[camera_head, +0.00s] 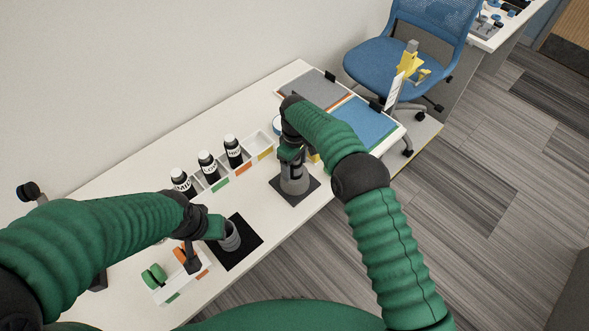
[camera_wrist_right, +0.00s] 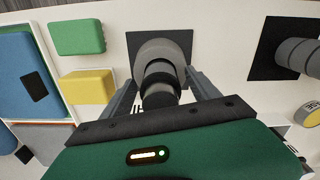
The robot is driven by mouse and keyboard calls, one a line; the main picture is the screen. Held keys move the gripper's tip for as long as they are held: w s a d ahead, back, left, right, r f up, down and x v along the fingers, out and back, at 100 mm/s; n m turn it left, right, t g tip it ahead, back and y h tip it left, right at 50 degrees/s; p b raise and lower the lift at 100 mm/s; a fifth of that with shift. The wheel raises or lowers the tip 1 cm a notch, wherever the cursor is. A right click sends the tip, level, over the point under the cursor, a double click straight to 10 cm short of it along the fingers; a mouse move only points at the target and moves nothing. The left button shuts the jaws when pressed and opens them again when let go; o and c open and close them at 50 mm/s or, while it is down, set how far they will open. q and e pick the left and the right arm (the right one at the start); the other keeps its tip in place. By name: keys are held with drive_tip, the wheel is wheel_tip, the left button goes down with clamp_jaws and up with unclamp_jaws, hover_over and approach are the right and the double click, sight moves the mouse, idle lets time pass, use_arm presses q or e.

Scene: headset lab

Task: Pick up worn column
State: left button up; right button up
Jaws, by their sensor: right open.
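A grey column (camera_head: 295,184) with a dark narrower neck stands upright on a black square mat (camera_head: 284,195). My right gripper (camera_head: 291,160) is above it, fingers open. In the right wrist view the column (camera_wrist_right: 158,50) lies between the two fingers of my right gripper (camera_wrist_right: 162,82), with narrow gaps beside it. A second grey column (camera_head: 231,238) stands on another black mat (camera_head: 243,253), with my left gripper (camera_head: 222,228) beside it; the left fingers are not clear. That ribbed column also shows in the right wrist view (camera_wrist_right: 298,57). I cannot tell which column is worn.
Three labelled bottles (camera_head: 206,164) stand in a white rack behind the columns. A blue folder (camera_head: 362,122) and a grey one (camera_head: 311,95) lie at right. A white tray with green and orange pieces (camera_head: 153,275) is at front left. The table's front edge is close.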

clamp_jaws()
idle(0.4)
drive_tip(key=shift+r, duration=0.15)
wheel_tip(320, 180, up, 10)
drive_tip(key=shift+f+b, duration=0.1)
drive_tip(key=shift+b, duration=0.45)
